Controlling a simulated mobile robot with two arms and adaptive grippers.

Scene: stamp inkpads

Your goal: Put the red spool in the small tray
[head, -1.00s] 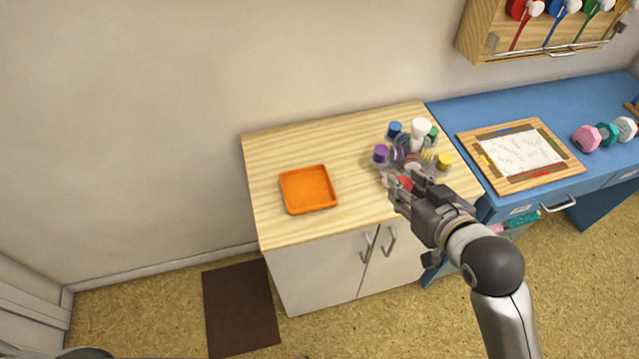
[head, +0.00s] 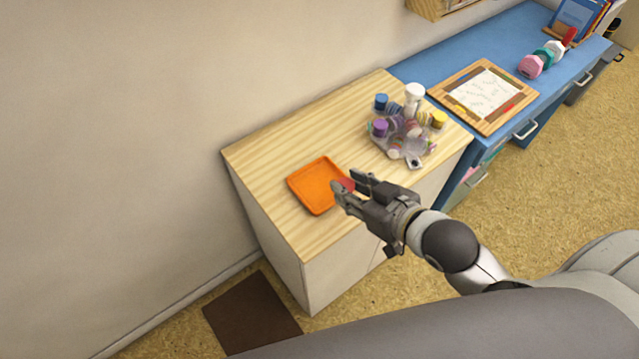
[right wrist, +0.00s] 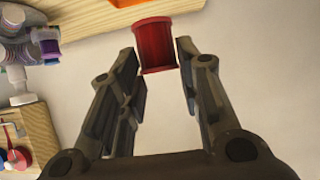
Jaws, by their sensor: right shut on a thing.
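The red spool (right wrist: 155,45) is between the fingertips of my right gripper (right wrist: 157,60) in the right wrist view. In the head view a small part of the red spool (head: 347,184) shows between the fingers of my right gripper (head: 352,187); the rest is hidden. The small tray (head: 312,190) is orange, square and shallow, and lies empty on the wooden cabinet top. The gripper and spool appear at the tray's right edge in the head view. Whether they are above the tray I cannot tell. My left gripper is not in view.
A clear holder (head: 400,150) with several colored spools stands on the cabinet top (head: 270,150) right of the tray. A framed board (head: 483,97) and dumbbells (head: 542,60) are on the blue desk (head: 440,62). The cabinet top left of the tray is clear.

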